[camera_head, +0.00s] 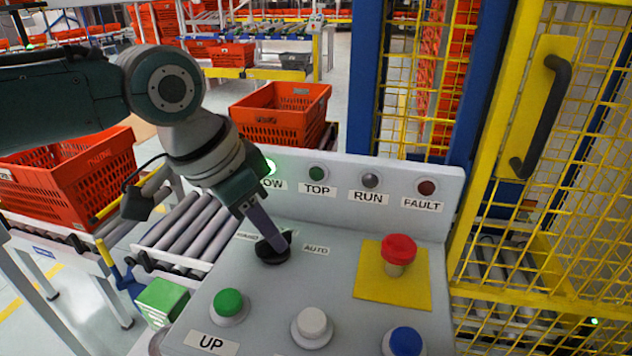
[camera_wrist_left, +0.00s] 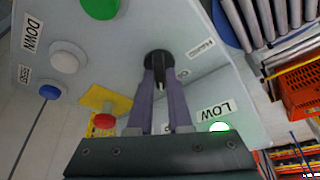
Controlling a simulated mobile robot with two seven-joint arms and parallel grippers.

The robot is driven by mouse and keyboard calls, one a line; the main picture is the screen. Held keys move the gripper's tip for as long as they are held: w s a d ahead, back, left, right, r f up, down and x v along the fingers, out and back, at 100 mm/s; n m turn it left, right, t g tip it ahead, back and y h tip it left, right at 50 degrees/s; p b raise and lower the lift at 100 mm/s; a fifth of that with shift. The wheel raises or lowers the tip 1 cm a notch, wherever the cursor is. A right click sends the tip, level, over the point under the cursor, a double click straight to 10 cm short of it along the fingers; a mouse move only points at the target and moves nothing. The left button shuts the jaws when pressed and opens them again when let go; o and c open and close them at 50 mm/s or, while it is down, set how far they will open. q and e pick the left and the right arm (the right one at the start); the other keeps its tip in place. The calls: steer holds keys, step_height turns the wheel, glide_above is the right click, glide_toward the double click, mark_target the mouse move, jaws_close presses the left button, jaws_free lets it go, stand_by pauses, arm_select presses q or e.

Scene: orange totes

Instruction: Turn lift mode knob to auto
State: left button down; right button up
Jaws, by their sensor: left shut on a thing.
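The black lift mode knob (camera_head: 268,254) sits on the sloping grey control panel (camera_head: 330,285), between the HAND label (camera_head: 247,236) and the AUTO label (camera_head: 316,250). My left gripper (camera_head: 279,243) reaches down to it from above, with its purple fingers shut on the knob. In the left wrist view the knob (camera_wrist_left: 158,58) lies between the fingertips (camera_wrist_left: 160,88), one finger on each side of its black handle. The fingers partly hide the knob in the head view, and I cannot tell which label it points to. My right gripper is not in view.
A red mushroom button (camera_head: 398,248) on a yellow plate stands right of the knob. Green (camera_head: 229,303), white (camera_head: 312,325) and blue (camera_head: 405,341) buttons line the front. The LOW lamp is lit green. A yellow mesh fence (camera_head: 420,90) stands right; orange totes (camera_head: 283,113) sit on conveyors behind.

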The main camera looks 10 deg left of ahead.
arm_select(q)
steer(key=shift+m, duration=0.5)
steer(key=c, duration=0.8)
jaws_free()
steer(key=shift+c, duration=0.2)
steer(key=v, duration=1)
steer(key=shift+w+a, duration=0.15)
steer(key=shift+w, duration=0.05)
